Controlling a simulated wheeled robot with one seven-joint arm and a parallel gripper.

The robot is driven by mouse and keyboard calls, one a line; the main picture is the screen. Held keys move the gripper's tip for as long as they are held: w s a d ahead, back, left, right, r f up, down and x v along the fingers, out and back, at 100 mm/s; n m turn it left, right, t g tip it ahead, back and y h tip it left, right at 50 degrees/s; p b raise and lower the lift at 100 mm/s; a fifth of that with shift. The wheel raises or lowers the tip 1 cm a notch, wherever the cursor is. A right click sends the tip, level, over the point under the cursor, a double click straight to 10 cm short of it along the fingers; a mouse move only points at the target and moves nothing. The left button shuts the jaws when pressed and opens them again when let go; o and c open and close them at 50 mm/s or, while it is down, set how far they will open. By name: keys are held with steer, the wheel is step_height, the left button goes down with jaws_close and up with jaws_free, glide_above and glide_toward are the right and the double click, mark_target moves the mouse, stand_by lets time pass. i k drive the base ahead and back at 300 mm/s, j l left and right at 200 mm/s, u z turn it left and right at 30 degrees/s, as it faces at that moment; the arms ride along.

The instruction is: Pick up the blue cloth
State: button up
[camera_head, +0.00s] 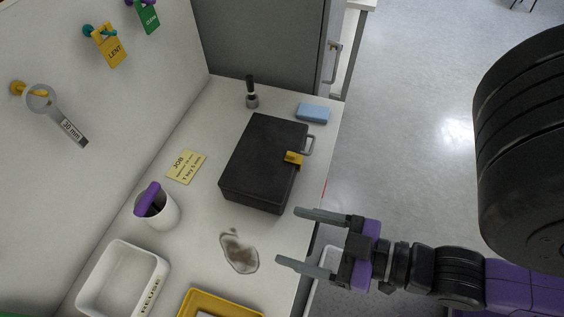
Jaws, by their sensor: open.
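The blue cloth (313,113) is a light blue folded block. It lies flat near the far right corner of the white worktop, behind the black case. My gripper (287,236) reaches in from the right over the front right edge of the worktop. Its two grey fingers are spread apart with nothing between them. It is well in front of the cloth and apart from it.
A black case (262,160) with a yellow latch stands between gripper and cloth. A black-handled tool (251,92) stands left of the cloth.

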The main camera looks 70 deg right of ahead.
mark_target(308, 112)
steer(key=z, duration=1.25)
